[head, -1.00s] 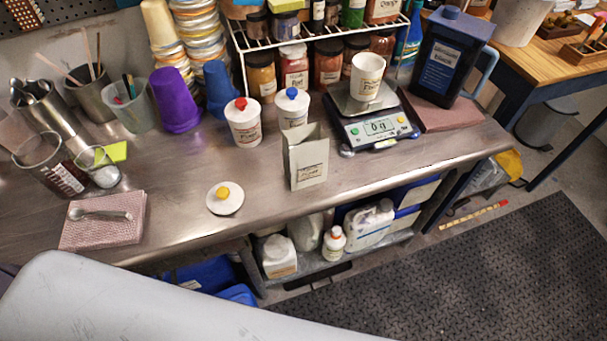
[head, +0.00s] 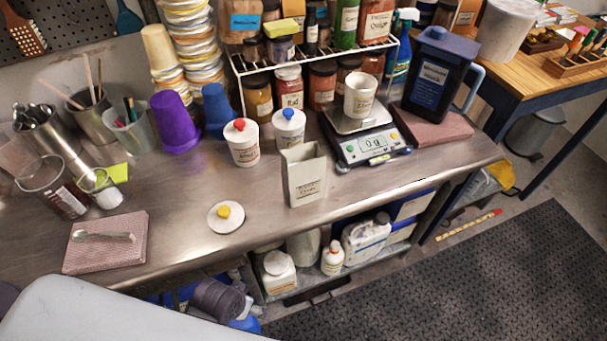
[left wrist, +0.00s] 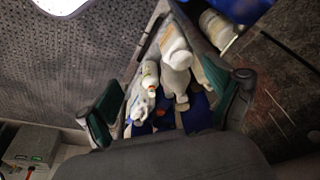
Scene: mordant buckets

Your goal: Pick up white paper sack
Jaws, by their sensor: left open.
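The white paper sack (head: 303,178) stands upright on the steel bench near its front edge in the head view. Its top looks open and its front bears a small label. Nothing is touching it. My left gripper (left wrist: 170,100) is open in the left wrist view, its two fingers wide apart with nothing held between them. Beyond the fingers are white bottles (left wrist: 174,48) and the floor mat; the sack cannot be made out there. My right gripper is in neither view.
Two white jars, red-knobbed (head: 241,147) and blue-knobbed (head: 289,132), stand behind the sack. A scale (head: 362,140) with a white cup (head: 359,95) is to its right. A yellow-knobbed lid (head: 225,216) lies to its left. White bottles (head: 278,273) fill the shelf below.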

